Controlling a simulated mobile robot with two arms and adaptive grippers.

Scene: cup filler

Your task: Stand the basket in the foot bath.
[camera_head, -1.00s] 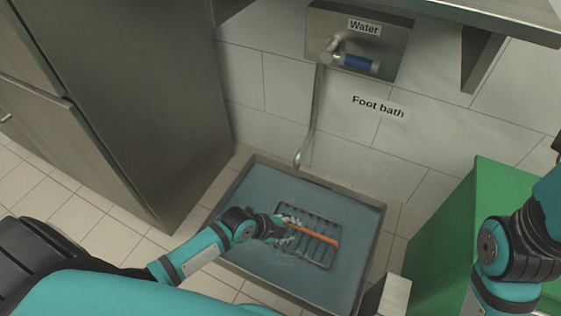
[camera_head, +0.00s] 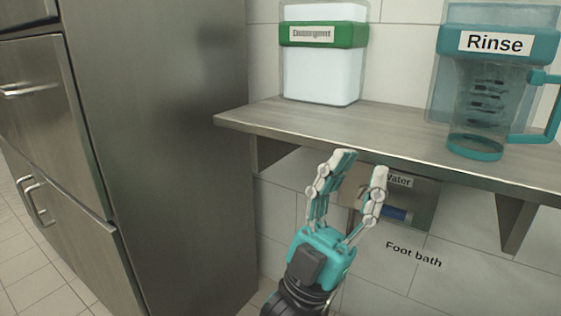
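My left gripper (camera_head: 361,167) is raised in front of the shelf's front edge, pointing up. Its two pale fingers stand apart with nothing between them. The basket and the foot bath are out of view now; a second ago the basket lay low in the water of the foot bath. The "Foot bath" label (camera_head: 413,255) shows on the tiled wall, below and right of my gripper. My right gripper is not in view.
A shelf (camera_head: 290,118) spans the wall above. It carries a white container with a green band (camera_head: 322,65) and a teal "Rinse" jug (camera_head: 495,95). The water tap box (camera_head: 425,210) sits below, partly behind my gripper. A steel cabinet (camera_head: 170,120) stands left.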

